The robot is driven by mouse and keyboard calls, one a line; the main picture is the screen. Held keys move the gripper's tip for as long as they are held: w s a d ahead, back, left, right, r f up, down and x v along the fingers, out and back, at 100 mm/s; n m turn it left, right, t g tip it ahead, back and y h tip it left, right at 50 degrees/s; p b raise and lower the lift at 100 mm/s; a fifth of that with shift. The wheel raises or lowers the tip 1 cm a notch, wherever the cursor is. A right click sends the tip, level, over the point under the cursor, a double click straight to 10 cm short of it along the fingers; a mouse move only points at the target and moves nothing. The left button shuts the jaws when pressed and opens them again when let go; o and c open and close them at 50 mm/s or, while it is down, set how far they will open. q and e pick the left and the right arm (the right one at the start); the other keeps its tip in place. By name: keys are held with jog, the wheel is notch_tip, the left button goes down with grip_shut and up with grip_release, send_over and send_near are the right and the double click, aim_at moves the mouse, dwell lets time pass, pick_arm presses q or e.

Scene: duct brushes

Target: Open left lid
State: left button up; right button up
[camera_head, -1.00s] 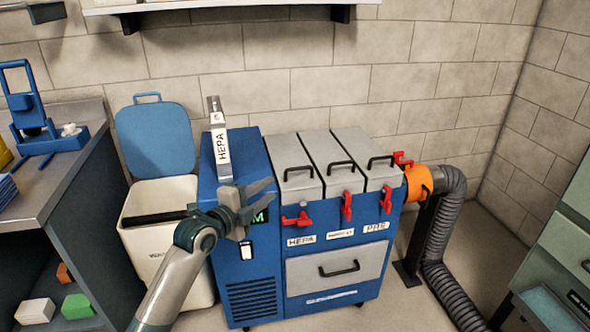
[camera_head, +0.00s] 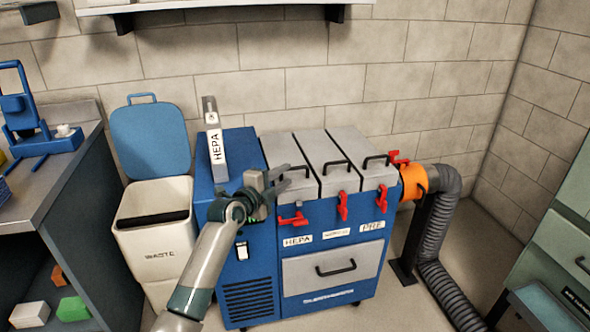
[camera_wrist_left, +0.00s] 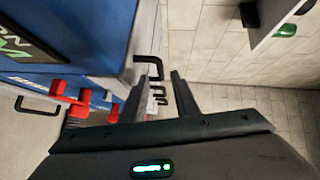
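The blue filter cabinet (camera_head: 262,250) has three grey lids side by side on top. The left lid (camera_head: 281,146) lies closed, above a HEPA label. Its black handle is mostly hidden behind my gripper in the head view; in the left wrist view a black handle (camera_wrist_left: 149,59) shows just beyond the fingertips. My left gripper (camera_head: 288,178) is open and empty, at the front of the left lid close to its handle. Its fingers also show apart in the left wrist view (camera_wrist_left: 157,82). The left red latch (camera_head: 293,219) lies sideways. My right gripper is out of view.
The middle (camera_head: 341,206) and right (camera_head: 383,199) red latches stand upright. A white HEPA-labelled filter (camera_head: 216,150) stands on the cabinet's left top. A white waste bin (camera_head: 157,230) with its blue lid raised is at left. An orange-collared hose (camera_head: 437,230) is at right.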

aim_at(294, 169)
pick_arm(q)
jog(key=x, duration=0.5)
jog(key=shift+w+d, duration=0.1)
jog(key=shift+w, duration=0.05)
jog(key=shift+w+d+f, duration=0.1)
jog(key=shift+w+d, duration=0.2)
jog(key=shift+w, duration=0.25)
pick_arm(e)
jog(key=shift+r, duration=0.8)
pick_arm(q)
jog(key=shift+c, duration=0.3)
grip_shut()
